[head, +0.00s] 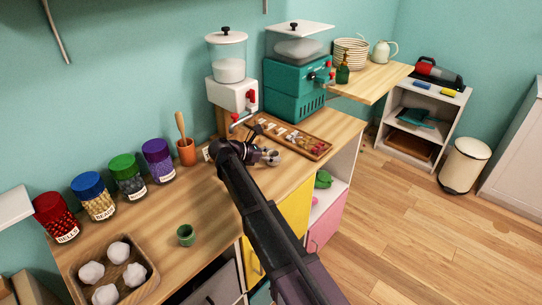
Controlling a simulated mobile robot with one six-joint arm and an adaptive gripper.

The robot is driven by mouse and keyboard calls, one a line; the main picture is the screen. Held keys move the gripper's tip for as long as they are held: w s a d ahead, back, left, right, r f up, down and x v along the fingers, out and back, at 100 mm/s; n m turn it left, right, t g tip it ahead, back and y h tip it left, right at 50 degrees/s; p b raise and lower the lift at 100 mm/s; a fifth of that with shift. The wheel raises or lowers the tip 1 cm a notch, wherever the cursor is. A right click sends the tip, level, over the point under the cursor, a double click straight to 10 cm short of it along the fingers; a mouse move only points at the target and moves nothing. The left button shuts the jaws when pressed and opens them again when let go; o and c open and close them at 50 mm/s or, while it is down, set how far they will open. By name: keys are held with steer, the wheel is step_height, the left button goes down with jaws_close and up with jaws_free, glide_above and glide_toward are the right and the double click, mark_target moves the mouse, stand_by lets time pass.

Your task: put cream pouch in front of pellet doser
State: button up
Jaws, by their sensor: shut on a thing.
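The pellet doser appears to be the white machine (232,94) with a clear round hopper, black-knobbed lid and red-handled spout, at the back of the wooden counter. My gripper (258,134) is over the counter, in front of and slightly right of it in the picture. It is small and partly covered by my dark arm. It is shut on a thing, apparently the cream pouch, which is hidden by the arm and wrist. A small pale patch shows just left of the wrist; I cannot tell what it is.
A long wooden tray (312,149) of small parts lies right of the gripper, before a teal hopper machine (294,88). A mortar with pestle (186,152) and several lidded jars stand left. A tray of white lumps (146,285) and a green cup (186,235) sit nearer; the counter between is clear.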

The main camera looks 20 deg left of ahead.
steer(key=shift+f, duration=0.15)
steer(key=o, duration=0.7)
steer(key=shift+o, duration=0.2)
steer(key=shift+s+a+r+p, duration=0.3)
steer(key=shift+a+r, duration=0.05)
steer(key=shift+r, duration=0.1)
steer(key=p+v, duration=0.3)
steer(key=v, duration=0.6)
steer(key=shift+s+a+r+p, duration=0.2)
steer(key=shift+a+p, duration=0.1)
steer(key=shift+p, duration=0.05)
steer(key=shift+s+a+r, duration=0.15)
steer(key=shift+s+a, duration=0.2)
steer(key=shift+s, duration=0.05)
